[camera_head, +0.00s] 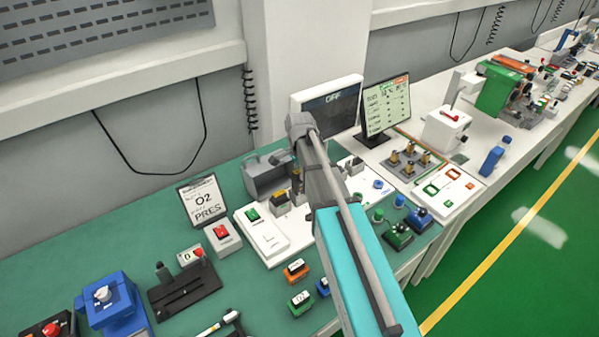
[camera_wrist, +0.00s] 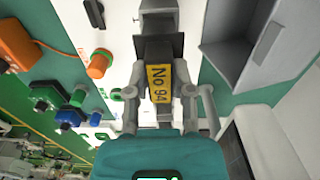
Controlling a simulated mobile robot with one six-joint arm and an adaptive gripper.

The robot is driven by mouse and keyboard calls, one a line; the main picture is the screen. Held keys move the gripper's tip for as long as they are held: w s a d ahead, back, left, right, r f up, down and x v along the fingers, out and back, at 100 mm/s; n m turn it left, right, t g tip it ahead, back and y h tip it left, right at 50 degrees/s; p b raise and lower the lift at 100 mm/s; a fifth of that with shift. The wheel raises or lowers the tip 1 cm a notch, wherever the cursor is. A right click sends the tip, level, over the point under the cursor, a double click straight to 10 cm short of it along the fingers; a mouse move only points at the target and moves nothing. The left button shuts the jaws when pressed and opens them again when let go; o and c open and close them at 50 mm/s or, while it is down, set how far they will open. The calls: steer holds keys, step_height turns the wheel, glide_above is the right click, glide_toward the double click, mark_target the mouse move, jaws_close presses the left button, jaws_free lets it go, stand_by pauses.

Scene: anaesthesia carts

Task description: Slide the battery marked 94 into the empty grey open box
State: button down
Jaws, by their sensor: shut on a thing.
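The battery marked 94 (camera_wrist: 159,84) has a dark body and a yellow label reading "No 94" in the wrist view. My gripper (camera_wrist: 166,100) is shut on it, one finger on each side. The battery's far end meets a dark and grey part; I cannot tell whether it sits in that part or only in front of it. A grey open box (camera_wrist: 236,55) with a hollow inside is at the upper right of the wrist view, apart from the battery. In the head view the grey box (camera_head: 262,178) stands at the back of the green bench; my arm hides most of the gripper.
A white panel (camera_head: 262,238) with switches lies in front of the box. Orange (camera_head: 296,270) and green (camera_head: 301,303) blocks lie nearer the front. A clipboard (camera_head: 203,200) stands left, and monitors (camera_head: 386,106) stand behind right.

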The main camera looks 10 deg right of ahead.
mark_target(300, 184)
steer(key=shift+f+b, duration=2.75)
steer(key=shift+f, duration=0.1)
stand_by(0.3)
steer(key=shift+c, duration=2)
jaws_free()
steer(key=shift+r, duration=0.15)
step_height(300, 184, up, 12)
steer(key=p, duration=1.1)
steer(key=shift+f+p, duration=0.2)
steer(key=shift+p, duration=0.2)
steer(key=s+f+n+b, duration=0.2)
steer(key=s+n, duration=0.4)
steer(key=s, duration=0.3)
steer(key=s+f+n+b, duration=0.2)
steer(key=s+n, duration=0.5)
steer(key=s, duration=0.2)
steer(key=shift+a+n, duration=0.3)
